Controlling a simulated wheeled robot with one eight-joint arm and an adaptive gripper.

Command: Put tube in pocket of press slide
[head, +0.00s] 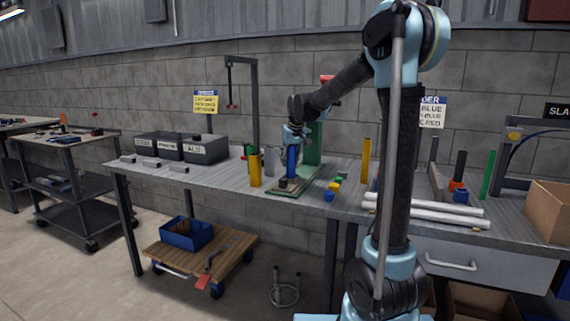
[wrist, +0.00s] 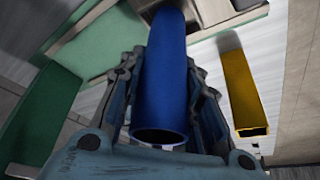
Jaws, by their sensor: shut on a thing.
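A blue tube (head: 292,163) stands upright in my gripper (head: 292,146), above or at the base of the green press (head: 314,145). In the wrist view the tube (wrist: 165,75) runs between the two fingers of my gripper (wrist: 165,95), which is shut on it; its open near end faces the camera. The tube's far end reaches a grey block (wrist: 212,10), seemingly the press slide, at the top edge of the wrist view. The pocket is hidden, and I cannot tell whether the tube's end is inside it.
A yellow square tube (head: 255,169) stands left of the press and also shows in the wrist view (wrist: 243,90). Dark bins (head: 206,149) stand at the back left. Small coloured pieces (head: 333,188) lie right of the press.

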